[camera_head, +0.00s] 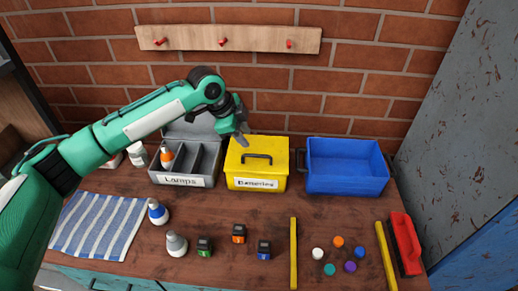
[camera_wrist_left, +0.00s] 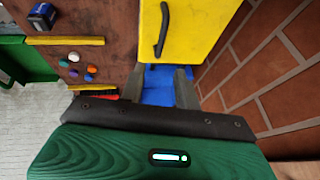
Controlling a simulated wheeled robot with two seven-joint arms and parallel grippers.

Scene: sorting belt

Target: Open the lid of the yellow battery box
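The yellow battery box (camera_head: 257,165) stands at the back middle of the table with its lid closed. A dark handle (camera_head: 257,157) lies on the lid, and a white "Batteries" label is on its front. My left gripper (camera_head: 242,136) is above the left back part of the box. In the left wrist view its two grey fingers (camera_wrist_left: 160,84) are apart with nothing held between them. The yellow lid (camera_wrist_left: 185,25) and its dark handle (camera_wrist_left: 162,30) show beyond the fingertips in that view. My right gripper is not in view.
A grey "Lamps" box (camera_head: 183,181) with an open lid stands left of the battery box, and a blue bin (camera_head: 346,182) stands right. Bulbs, small blocks, coloured discs and yellow bars lie in front. A brick wall (camera_head: 380,85) with a peg rail is close behind.

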